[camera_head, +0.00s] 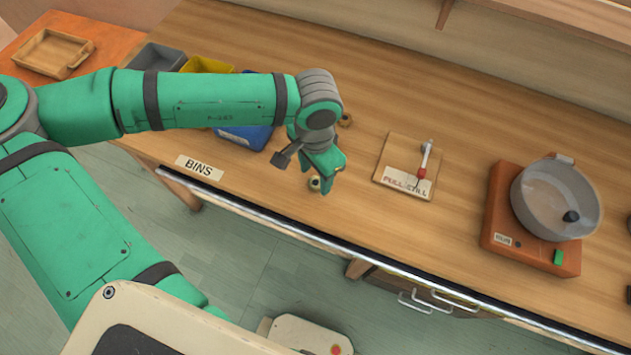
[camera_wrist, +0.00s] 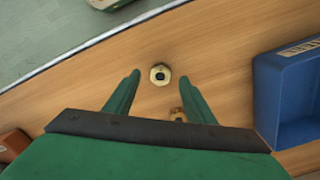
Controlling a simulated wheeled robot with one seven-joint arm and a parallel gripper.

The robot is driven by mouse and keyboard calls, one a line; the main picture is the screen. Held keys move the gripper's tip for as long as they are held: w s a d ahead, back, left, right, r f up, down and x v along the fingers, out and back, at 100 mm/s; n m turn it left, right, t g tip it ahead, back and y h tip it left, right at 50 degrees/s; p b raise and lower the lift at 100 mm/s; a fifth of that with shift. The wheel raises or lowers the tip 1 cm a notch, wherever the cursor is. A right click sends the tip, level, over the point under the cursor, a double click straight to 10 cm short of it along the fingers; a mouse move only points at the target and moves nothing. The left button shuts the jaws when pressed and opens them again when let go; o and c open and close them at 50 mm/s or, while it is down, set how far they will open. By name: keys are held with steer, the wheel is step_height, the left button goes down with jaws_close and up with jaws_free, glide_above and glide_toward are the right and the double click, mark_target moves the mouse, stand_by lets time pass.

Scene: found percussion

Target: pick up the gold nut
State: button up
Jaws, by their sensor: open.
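A gold nut (camera_wrist: 160,74) with a dark hole lies on the wooden bench, in the gap between the tips of my gripper (camera_wrist: 159,79) as the wrist view shows it. The head view shows this nut (camera_head: 314,183) close to my green fingers (camera_head: 326,176), near the bench's front edge. My gripper is open with nothing held, and points down over the bench. I cannot tell its exact height above the nut. A second brass-coloured piece (camera_wrist: 178,114) is partly hidden by my gripper in the wrist view; a similar piece (camera_head: 345,120) shows behind it in the head view.
A blue bin (camera_head: 243,136) stands close by, left of my gripper, with yellow (camera_head: 207,65) and grey (camera_head: 156,57) bins beyond. A "PULL STILL" board (camera_head: 397,165) and an orange machine with a grey bowl (camera_head: 530,235) stand to the right. Bare bench lies between.

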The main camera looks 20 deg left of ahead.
mark_target(314, 183)
steer(key=shift+a+f, duration=0.1)
steer(key=shift+f, duration=1.3)
steer(key=shift+c, duration=0.4)
steer(key=c, duration=1.1)
steer(key=shift+c, duration=0.2)
steer(key=shift+r, duration=0.1)
